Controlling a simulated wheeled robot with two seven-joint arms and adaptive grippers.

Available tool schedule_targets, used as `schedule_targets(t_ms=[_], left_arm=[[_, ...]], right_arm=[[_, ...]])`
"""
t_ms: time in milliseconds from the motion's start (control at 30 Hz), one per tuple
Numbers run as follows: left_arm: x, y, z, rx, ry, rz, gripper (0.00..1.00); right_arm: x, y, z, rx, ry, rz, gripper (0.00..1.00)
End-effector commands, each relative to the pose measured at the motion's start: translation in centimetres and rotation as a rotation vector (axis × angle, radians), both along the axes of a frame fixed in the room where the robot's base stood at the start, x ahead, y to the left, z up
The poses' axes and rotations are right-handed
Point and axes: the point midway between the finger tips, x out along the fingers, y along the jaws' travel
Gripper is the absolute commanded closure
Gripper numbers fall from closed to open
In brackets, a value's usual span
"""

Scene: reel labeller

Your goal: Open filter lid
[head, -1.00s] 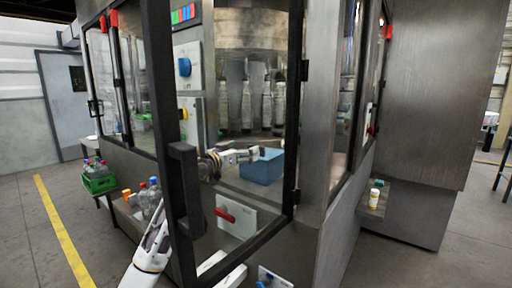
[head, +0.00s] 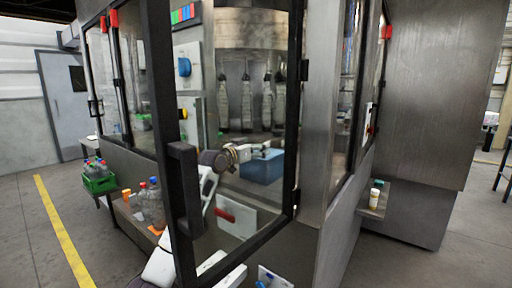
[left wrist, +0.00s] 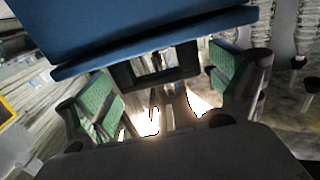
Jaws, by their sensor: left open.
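A blue box (head: 262,166), which may be the filter with its lid, sits inside the machine behind the open glass door. It looks closed. My left gripper (head: 268,150) is at the box's upper edge and covers part of its top in the head view. In the left wrist view, the blue box (left wrist: 150,32) fills the top, with a straight lower edge. The open left gripper (left wrist: 168,92) has its green-padded fingers apart below that edge, with nothing seen held between them. I cannot tell whether they touch it. My right gripper is not in view.
The black-framed glass door (head: 166,130) with its black handle (head: 186,190) stands in front of my arm. A red handle (head: 225,214) on a white plate is below the gripper. Clear bottles (head: 150,203) stand on a ledge at left, near a green crate (head: 99,184).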

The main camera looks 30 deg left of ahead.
Motion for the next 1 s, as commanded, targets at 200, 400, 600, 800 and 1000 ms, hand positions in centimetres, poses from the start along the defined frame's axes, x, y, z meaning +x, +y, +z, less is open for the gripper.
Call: schedule_targets(t_ms=[200, 400, 600, 800, 1000], left_arm=[[0.39, -0.02, 0.01, 0.000, 0.000, 0.000, 0.07], [0.38, -0.02, 0.01, 0.000, 0.000, 0.000, 0.07], [0.37, -0.02, 0.00, 0.000, 0.000, 0.000, 0.30], [0.37, -0.01, 0.00, 0.000, 0.000, 0.000, 0.56], [0.37, -0.01, 0.00, 0.000, 0.001, 0.001, 0.72]], right_arm=[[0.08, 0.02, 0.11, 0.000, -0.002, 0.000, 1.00], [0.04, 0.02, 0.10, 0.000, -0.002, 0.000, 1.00], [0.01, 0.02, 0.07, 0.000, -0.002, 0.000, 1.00], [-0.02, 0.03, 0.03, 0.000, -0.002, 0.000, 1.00], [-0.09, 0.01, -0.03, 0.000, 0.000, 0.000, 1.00]])
